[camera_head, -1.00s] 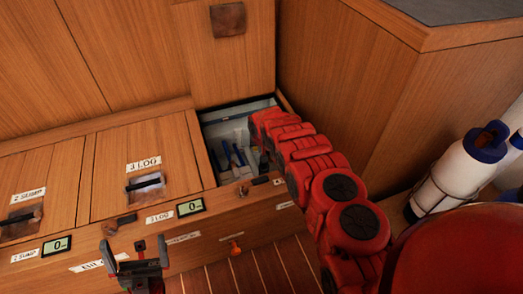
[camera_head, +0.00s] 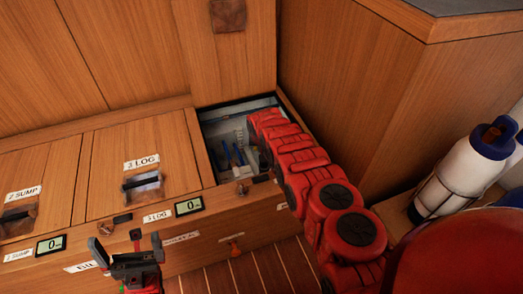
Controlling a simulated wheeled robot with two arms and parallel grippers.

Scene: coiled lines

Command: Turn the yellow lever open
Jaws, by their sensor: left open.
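I cannot make out a clearly yellow lever. My left gripper (camera_head: 125,243) is at the lower left in front of the panel, fingers apart and empty, left of and apart from that fitting. My red right arm (camera_head: 316,190) crosses from the lower right to the open compartment (camera_head: 209,117). Its gripper does not show; the arm hides part of the compartment, where small blue-handled items (camera_head: 237,153) lie.
Closed wooden lids, one labelled 3 LOG (camera_head: 141,162), lie left of the opening. A raised lid (camera_head: 225,60) stands behind it. Small displays (camera_head: 188,206) sit on the front panel. A white bottle with a blue cap (camera_head: 467,165) stands in a rack at right. A wooden cabinet (camera_head: 360,100) stands behind my arm.

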